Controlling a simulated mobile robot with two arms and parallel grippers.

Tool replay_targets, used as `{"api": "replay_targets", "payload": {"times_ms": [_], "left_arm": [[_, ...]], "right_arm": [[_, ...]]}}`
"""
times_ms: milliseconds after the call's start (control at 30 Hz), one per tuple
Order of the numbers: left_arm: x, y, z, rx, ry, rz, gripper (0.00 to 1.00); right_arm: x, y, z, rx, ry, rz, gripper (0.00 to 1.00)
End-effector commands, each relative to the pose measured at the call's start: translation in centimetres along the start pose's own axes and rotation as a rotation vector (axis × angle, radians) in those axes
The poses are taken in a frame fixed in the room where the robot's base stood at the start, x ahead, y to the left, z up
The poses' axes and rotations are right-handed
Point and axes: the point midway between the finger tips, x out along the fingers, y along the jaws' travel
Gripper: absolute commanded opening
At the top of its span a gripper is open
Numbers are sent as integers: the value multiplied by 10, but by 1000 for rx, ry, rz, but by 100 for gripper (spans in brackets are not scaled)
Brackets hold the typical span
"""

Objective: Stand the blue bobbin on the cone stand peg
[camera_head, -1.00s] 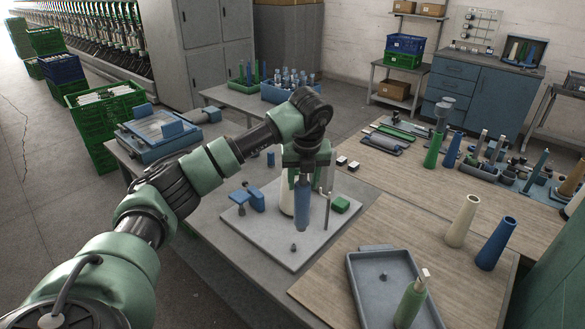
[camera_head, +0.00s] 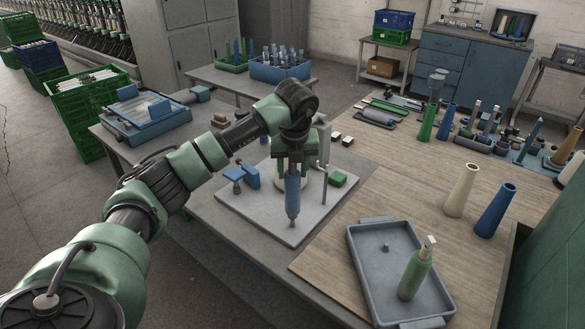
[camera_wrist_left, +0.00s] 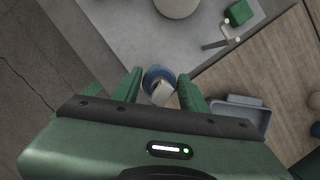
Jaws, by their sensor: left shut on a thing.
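My left gripper (camera_head: 293,160) is shut on the upper part of the blue bobbin (camera_head: 292,196) and holds it upright over the grey plate (camera_head: 262,222). The short dark peg (camera_head: 293,223) is at the bobbin's lower end, near the plate's front corner, mostly hidden behind or under it. I cannot tell whether the bobbin is around the peg or just above it. In the left wrist view, the bobbin (camera_wrist_left: 158,73) shows end-on between the two green fingers (camera_wrist_left: 160,88). My right gripper is not in view.
A blue block (camera_head: 250,176), a green block (camera_head: 338,179) and a thin upright rod (camera_head: 325,182) stand on the plate near the gripper. To the right are a grey tray (camera_head: 361,278) with a green bottle-shaped bobbin (camera_head: 414,275), a cream cone (camera_head: 461,192) and a blue cone (camera_head: 494,212).

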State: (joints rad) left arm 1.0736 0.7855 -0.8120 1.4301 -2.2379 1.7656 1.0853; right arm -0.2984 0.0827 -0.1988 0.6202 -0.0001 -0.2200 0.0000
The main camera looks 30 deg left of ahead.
Motion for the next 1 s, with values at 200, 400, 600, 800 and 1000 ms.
{"api": "replay_targets", "payload": {"times_ms": [200,400,600,800,1000], "left_arm": [[0,0,0,0,-1,0,11],[6,0,-1,0,-1,0,11],[11,0,-3,0,0,0,11],[12,0,-3,0,0,0,11],[12,0,-3,0,0,0,11]], "right_arm": [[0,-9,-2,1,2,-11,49],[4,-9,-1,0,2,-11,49],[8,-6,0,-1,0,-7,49],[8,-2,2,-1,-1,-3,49],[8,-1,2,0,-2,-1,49]]}}
